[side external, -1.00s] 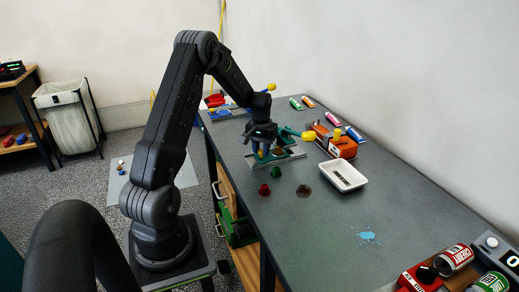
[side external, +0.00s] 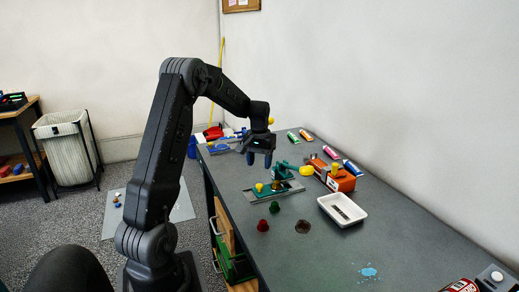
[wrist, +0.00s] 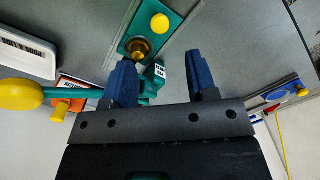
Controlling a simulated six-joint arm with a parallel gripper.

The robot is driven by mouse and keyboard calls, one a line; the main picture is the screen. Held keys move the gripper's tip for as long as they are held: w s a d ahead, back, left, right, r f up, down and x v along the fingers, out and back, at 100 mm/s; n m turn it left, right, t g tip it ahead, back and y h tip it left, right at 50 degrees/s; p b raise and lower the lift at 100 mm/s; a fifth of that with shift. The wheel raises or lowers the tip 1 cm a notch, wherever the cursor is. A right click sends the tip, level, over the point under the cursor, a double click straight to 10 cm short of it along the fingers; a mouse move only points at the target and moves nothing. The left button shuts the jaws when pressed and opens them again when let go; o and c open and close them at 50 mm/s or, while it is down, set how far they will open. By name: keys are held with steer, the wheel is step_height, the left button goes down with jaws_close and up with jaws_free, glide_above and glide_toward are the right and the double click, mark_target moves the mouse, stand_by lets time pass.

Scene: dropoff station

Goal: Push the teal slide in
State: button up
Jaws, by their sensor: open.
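The teal slide (side external: 267,194) lies in a grey rail (side external: 291,188) on the table, with a yellow knob (side external: 259,187) and a brass-coloured round piece (side external: 277,186) on it. In the wrist view the teal slide (wrist: 176,14) is beyond my fingertips at the top, with its yellow knob (wrist: 160,23) clear. A teal bracket (side external: 281,171) stands beside the rail's far side. My gripper (side external: 260,160) is open and empty, above and behind the slide, not touching it. The slide's far end is partly hidden by the bracket.
A white tray (side external: 352,223) is nearer. Red (side external: 263,225) and green (side external: 274,207) cone-shaped pieces stand in front. Several coloured tubes (side external: 331,152) lie at the back. A blue sliding piece (side external: 219,148) lies at the far left.

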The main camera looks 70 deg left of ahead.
step_height(320, 180, up, 5)
glide_above(260, 185)
steer(key=shift+a+r, duration=0.1)
steer(key=shift+r, duration=0.05)
step_height(260, 185, down, 14)
steer(key=m, duration=1.8)
steer(key=shift+c, duration=0.2)
jaws_close()
